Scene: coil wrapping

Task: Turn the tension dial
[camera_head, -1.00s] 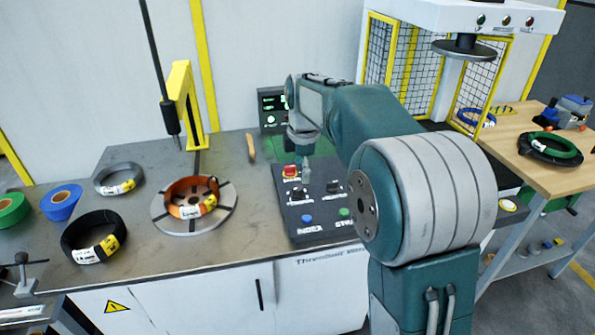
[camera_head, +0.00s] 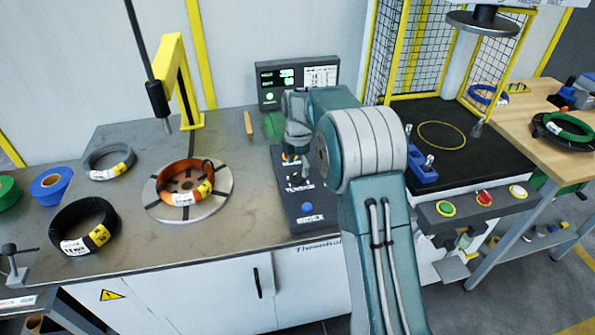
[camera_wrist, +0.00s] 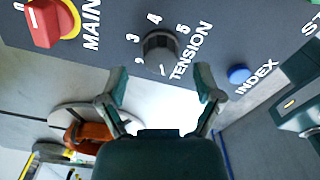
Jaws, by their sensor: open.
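The tension dial (camera_wrist: 160,50) is a dark ribbed knob on the grey control panel (camera_wrist: 225,30), with numbers around it and the word TENSION beside it. In the wrist view it lies just beyond my gripper (camera_wrist: 161,85), between and ahead of the two fingertips. The fingers are spread apart with nothing between them, and I see no contact with the dial. In the head view my gripper (camera_head: 297,170) is over the control panel (camera_head: 305,222), and my arm hides much of the panel, so the dial cannot be made out clearly there.
Beside the dial are a red main switch (camera_wrist: 48,20) on yellow and a blue INDEX button (camera_wrist: 238,74). An orange coil (camera_head: 183,190) lies on the round turntable (camera_head: 160,212) to the left. A display (camera_head: 298,82) stands behind the panel.

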